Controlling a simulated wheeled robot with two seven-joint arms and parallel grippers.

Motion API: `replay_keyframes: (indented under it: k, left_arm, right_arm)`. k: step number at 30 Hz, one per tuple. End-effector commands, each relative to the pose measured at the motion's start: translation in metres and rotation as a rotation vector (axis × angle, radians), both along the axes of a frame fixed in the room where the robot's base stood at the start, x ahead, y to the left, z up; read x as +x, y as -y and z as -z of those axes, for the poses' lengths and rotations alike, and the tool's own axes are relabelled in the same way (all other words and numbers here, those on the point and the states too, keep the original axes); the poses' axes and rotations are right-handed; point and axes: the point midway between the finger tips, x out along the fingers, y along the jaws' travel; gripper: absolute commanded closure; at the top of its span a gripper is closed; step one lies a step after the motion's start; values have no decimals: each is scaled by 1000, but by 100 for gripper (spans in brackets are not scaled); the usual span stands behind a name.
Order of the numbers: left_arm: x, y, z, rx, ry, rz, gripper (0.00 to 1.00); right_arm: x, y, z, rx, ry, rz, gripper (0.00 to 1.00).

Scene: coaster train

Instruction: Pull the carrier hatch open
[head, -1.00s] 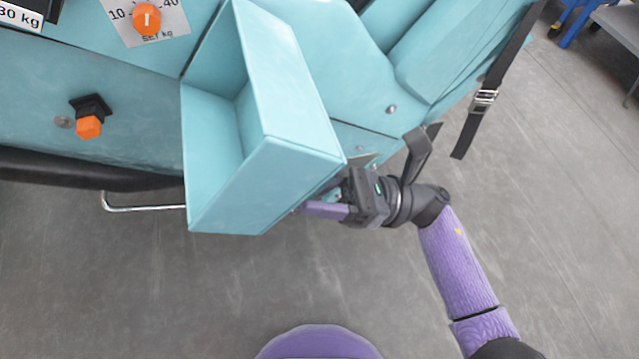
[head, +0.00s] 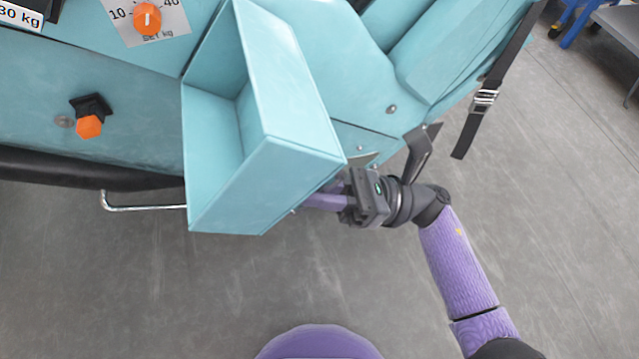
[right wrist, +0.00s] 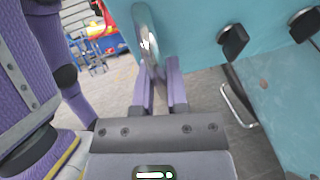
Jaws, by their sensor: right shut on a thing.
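A teal open-topped box (head: 295,165), which looks like the carrier hatch, juts out from the teal carrier body (head: 110,135). My right gripper (head: 322,201) is at the lower right side of this box, with its fingertips partly hidden behind the box's corner. In the right wrist view, a shiny metal handle (right wrist: 146,38) stands along a teal panel (right wrist: 195,30). Its lower end runs down between the two purple fingers of my right gripper (right wrist: 163,75), which are shut on it. My left gripper is not in view.
An orange knob (head: 89,126) and a bent metal bar (head: 145,208) are to the left of the box. A black strap with a buckle (head: 484,100) hangs at the right. The grey floor (head: 570,210) is clear around my right arm. A blue-legged cart (head: 615,25) stands far right.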

Motion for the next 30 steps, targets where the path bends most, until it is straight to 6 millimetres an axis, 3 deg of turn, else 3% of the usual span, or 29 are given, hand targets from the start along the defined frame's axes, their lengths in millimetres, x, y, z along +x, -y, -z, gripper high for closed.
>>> replay_keyframes:
  k: [19, 25, 30]
  left_arm:
    - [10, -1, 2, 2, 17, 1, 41]
    - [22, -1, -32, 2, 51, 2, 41]
    - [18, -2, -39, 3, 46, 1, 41]
  right_arm:
    - [0, 0, 0, -1, -1, 0, 100]
    - [-18, -15, -27, -20, -54, 67, 100]
    - [-29, -27, -34, -21, -62, 74, 100]
